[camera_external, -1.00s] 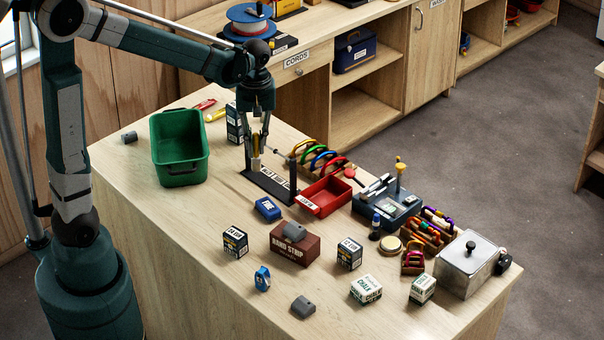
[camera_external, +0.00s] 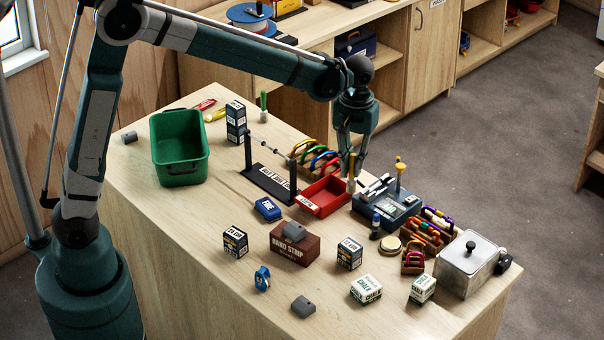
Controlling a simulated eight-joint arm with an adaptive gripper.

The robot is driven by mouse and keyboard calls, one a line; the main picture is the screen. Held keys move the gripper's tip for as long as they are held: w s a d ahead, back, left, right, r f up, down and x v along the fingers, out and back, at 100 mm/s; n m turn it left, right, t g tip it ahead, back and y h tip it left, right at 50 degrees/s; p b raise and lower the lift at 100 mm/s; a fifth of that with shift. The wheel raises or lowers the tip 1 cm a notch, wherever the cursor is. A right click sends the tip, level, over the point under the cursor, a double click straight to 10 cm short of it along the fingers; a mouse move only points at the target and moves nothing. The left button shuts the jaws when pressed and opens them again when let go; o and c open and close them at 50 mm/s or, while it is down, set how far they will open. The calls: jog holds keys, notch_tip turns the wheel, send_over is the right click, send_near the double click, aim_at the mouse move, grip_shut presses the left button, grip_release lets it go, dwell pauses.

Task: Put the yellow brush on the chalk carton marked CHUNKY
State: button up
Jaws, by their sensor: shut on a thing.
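My gripper (camera_external: 352,160) is shut on the yellow brush (camera_external: 352,167), which hangs roughly upright with its pale end down. It is in the air, in the picture above the right end of the red tray (camera_external: 325,196) and left of the blue-grey tray. Two white and green chalk cartons stand at the table's front right: a larger one (camera_external: 366,289) and a smaller one (camera_external: 422,289). Their small lettering is too fine to tell which is marked CHUNKY. The tops of both look bare.
A dark rack (camera_external: 268,184), a blue-grey tray (camera_external: 385,211) with upright items, a brown box (camera_external: 295,247), a dark box (camera_external: 349,254), a tan disc (camera_external: 390,244) and a metal box (camera_external: 466,263) crowd the table. A green bin (camera_external: 180,150) stands far left.

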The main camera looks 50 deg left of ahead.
jog(key=s+d+m, duration=0.1)
jog(key=d+m, duration=0.2)
jog(key=d, duration=1.2)
jog(key=s+d+m, duration=0.2)
jog(key=d, duration=1.4)
jog(key=shift+s+d+f+m, duration=0.25)
jog(key=shift+f+m, duration=0.1)
jog(key=shift+m, duration=0.05)
notch_tip(320, 180, down, 6)
jog(key=shift+f, duration=0.15)
jog(key=shift+f+p, duration=0.3)
jog(key=shift+f, duration=1.55)
jog(key=shift+f, duration=0.15)
